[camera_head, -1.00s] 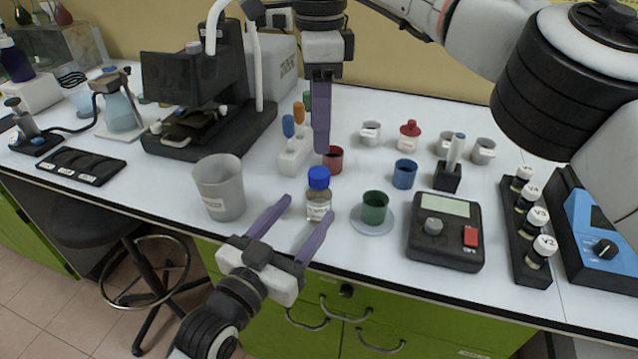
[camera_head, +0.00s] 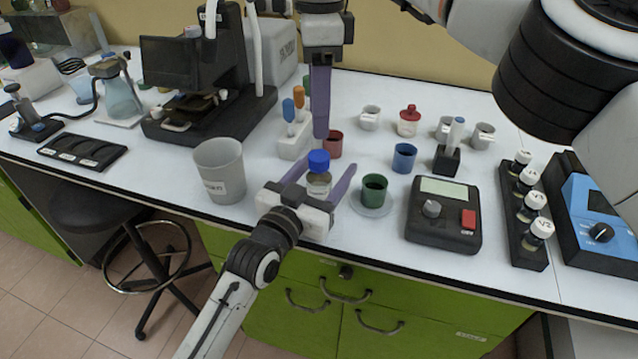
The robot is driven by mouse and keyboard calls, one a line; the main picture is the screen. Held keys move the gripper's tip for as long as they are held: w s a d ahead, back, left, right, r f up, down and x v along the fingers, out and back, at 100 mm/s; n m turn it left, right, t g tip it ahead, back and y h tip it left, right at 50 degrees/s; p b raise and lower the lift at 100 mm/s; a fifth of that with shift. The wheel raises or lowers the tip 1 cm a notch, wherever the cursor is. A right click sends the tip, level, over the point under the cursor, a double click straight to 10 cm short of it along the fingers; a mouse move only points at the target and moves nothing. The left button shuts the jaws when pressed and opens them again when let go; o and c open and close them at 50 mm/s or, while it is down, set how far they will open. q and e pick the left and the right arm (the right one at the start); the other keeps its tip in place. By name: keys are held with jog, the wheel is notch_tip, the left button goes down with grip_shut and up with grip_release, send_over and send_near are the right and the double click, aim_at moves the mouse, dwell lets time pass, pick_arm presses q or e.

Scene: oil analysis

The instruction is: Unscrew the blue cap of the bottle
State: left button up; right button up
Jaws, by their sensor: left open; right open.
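The bottle (camera_head: 319,184) stands upright on the white bench with its blue cap (camera_head: 318,161) on top. My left gripper (camera_head: 322,177) is open, with its purple fingers on either side of the bottle and a gap visible on the right. Its palm hides the lower part of the bottle. My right gripper (camera_head: 321,134) is above and just behind the cap, pointing down. Its fingers overlap edge-on in this view, but it is open. It does not hold the cap.
A grey beaker (camera_head: 219,170) stands left of the bottle. A green cup (camera_head: 374,190) on a round dish, a blue cup (camera_head: 404,158) and a scale-like device (camera_head: 443,214) are to the right. A red cup (camera_head: 334,145) and a white pipette holder (camera_head: 294,140) are close behind.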

aim_at(320, 155)
pick_arm(q)
grip_shut()
pick_arm(e)
jog(key=m, duration=0.5)
jog(key=shift+m, duration=0.4)
jog(key=m, duration=1.2)
jog(key=shift+m, duration=0.4)
jog(key=m, duration=1)
jog(key=shift+m, duration=0.3)
jog(key=m, duration=1)
jog(key=shift+m, duration=0.4)
pick_arm(q)
jog(key=shift+f, duration=0.1)
pick_arm(e)
jog(key=shift+f, duration=0.15)
notch_tip(320, 155, down, 8)
jog(key=shift+r, duration=0.15)
